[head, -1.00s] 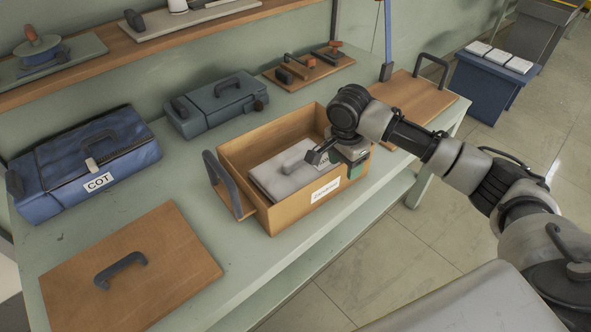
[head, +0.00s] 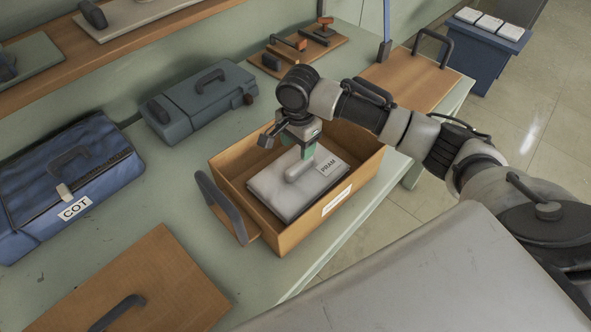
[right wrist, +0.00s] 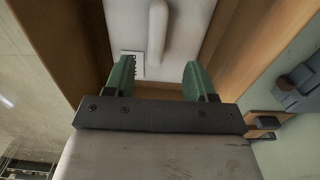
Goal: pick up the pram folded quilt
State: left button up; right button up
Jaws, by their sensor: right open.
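The pram folded quilt (head: 275,188) is a flat pale grey bundle with a raised grip on top and a tag reading PRAM. It lies in an open wooden box (head: 372,168) on the bench. My right gripper (head: 304,151) is above the quilt, inside the box's outline, pointing down. In the right wrist view its green fingers (right wrist: 158,80) are apart with nothing between them, and the quilt's raised grip (right wrist: 158,32) lies ahead, roughly in line with the gap. The quilt (right wrist: 188,22) shows only in part there. My left gripper is out of view.
A blue case (head: 65,185) tagged COT stands at the left. A grey-green case (head: 200,103) stands behind the box. A wooden lid (head: 150,280) lies front left, and a wooden board (head: 408,80) lies right of the box. The box has a dark handle (head: 222,205) at its left.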

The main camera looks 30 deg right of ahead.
aim_at(299, 164)
jog(key=shift+s+f, duration=0.2)
jog(key=shift+f, duration=0.4)
jog(key=shift+s+f, duration=0.15)
jog(key=shift+f, duration=0.4)
jog(key=shift+w+f, duration=0.15)
jog(key=shift+f, duration=0.5)
jog(key=shift+d+f, duration=0.15)
jog(key=shift+f, duration=2.2)
grip_shut()
